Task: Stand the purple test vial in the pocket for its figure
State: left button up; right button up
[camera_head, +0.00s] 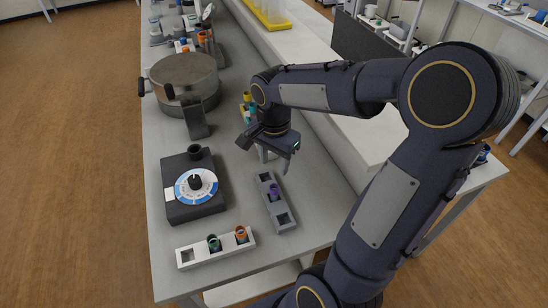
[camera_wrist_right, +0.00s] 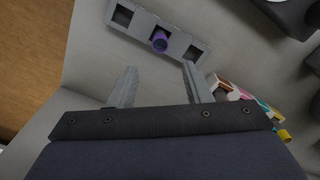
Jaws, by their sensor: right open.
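The purple test vial (camera_head: 274,189) stands in the middle pocket of a grey rack (camera_head: 284,228). The pockets on either side of it look empty. In the wrist view the vial (camera_wrist_right: 160,41) and the rack (camera_wrist_right: 139,33) lie beyond my fingertips. My right gripper (camera_head: 275,163) is open and empty, above the bench near the far end of the grey rack, apart from the vial. Its spread fingers (camera_wrist_right: 159,69) show in the wrist view. A black device with a blue-and-white dial (camera_head: 196,185) stands left of the rack; its figures are too small to read.
A white rack (camera_head: 186,257) at the front holds a green-topped vial (camera_head: 214,242) and an orange-topped vial (camera_head: 241,234); its left pocket is empty. A round grey machine (camera_head: 184,72) stands farther back. Coloured items (camera_wrist_right: 240,94) sit close right of my gripper.

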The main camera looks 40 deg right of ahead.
jog(key=s+a+r+n+t+y, duration=0.3)
jog(key=s+a+n+t, duration=0.2)
jog(key=s+a+n, duration=0.5)
jog(key=s+n, duration=0.3)
jog(key=shift+s+a+r+t+y, duration=0.15)
jog(key=shift+r+t+y, duration=0.15)
jog(key=shift+y, duration=0.1)
dwell(0.6)
